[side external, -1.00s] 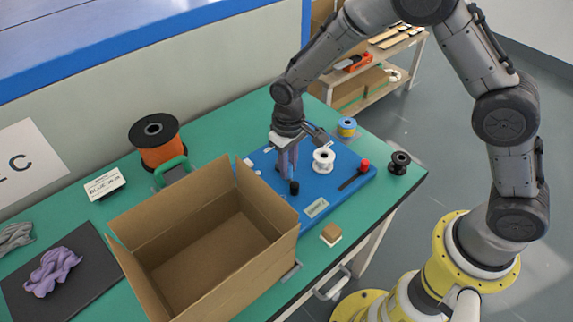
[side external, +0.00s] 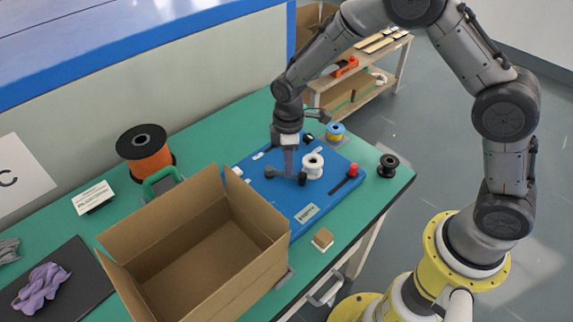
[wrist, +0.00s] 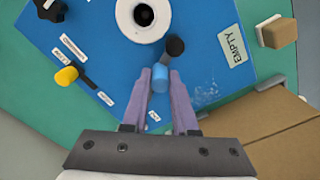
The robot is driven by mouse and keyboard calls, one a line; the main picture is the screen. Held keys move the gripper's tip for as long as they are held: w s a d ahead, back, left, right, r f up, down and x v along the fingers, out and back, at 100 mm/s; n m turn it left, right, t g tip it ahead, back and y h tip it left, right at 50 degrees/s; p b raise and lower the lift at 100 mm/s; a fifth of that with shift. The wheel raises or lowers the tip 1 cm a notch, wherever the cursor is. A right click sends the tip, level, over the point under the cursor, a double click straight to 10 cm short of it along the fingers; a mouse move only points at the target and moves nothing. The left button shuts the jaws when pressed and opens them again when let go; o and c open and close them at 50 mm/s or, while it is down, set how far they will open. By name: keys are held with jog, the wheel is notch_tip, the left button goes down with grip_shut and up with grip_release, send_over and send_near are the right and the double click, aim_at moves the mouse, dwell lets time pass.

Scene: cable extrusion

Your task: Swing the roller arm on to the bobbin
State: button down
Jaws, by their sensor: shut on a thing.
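The white bobbin (side external: 313,167) stands upright on the blue board (side external: 335,193); it is at the top of the wrist view (wrist: 124,22). The roller arm's dark roller (side external: 302,179) is close beside the bobbin. In the wrist view the black roller (wrist: 175,46) is by the bobbin's lower right edge; I cannot tell whether they touch. My gripper (wrist: 161,79) is shut on the roller arm's light blue handle (wrist: 160,76). In the side view my gripper (side external: 289,172) hides the handle and part of the arm.
An open cardboard box (side external: 205,262) stands left of the board. A red knob (side external: 353,170) and a yellow knob (wrist: 67,76) are on the board. A black spool (side external: 388,166), a blue-and-yellow spool (side external: 335,132) and a small brown block (side external: 323,238) are around it.

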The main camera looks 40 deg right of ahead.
jog(key=shift+w+d+r+n, duration=0.15)
jog(key=shift+w+d+n, duration=0.05)
jog(key=shift+n, duration=0.2)
jog(key=c, duration=0.7)
grip_release()
notch_tip(320, 180, up, 14)
jog(key=shift+f, duration=0.15)
jog(key=shift+d, duration=0.1)
